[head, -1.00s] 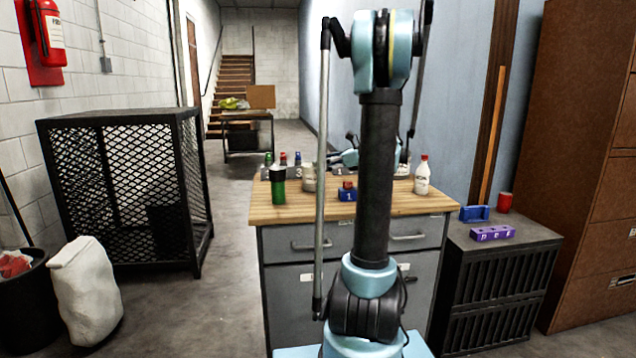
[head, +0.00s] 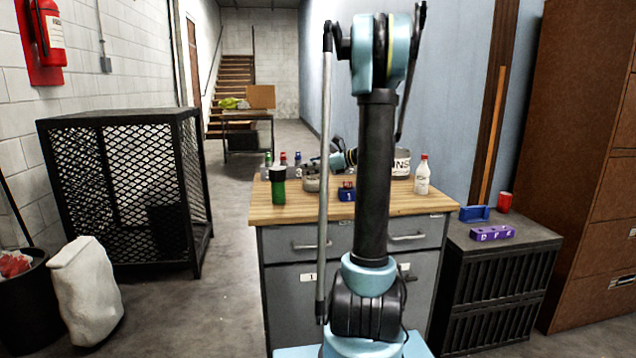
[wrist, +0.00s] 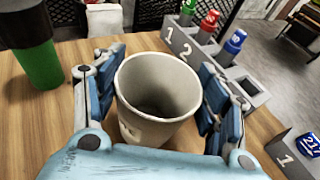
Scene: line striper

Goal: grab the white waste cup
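The white waste cup (wrist: 150,110) is a pale, empty-looking cup, seen from above in the wrist view. Its round mouth faces up towards the camera. My gripper (wrist: 162,75) is open, with its blue fingers on both sides of the cup. The finger pads are very close to the cup's walls; whether they touch is hard to see. In the head view the cup (head: 312,183) stands on the wooden table top (head: 300,213), and my gripper (head: 338,160) shows just behind and right of it, partly hidden by my arm.
A green bottle with a black lid (wrist: 38,55) stands left of the cup in the wrist view. A grey numbered rack (wrist: 195,50) with small capped bottles is on the right. A block marked 1 (wrist: 290,155) is at lower right. A white bottle (head: 422,177) stands at the table's right.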

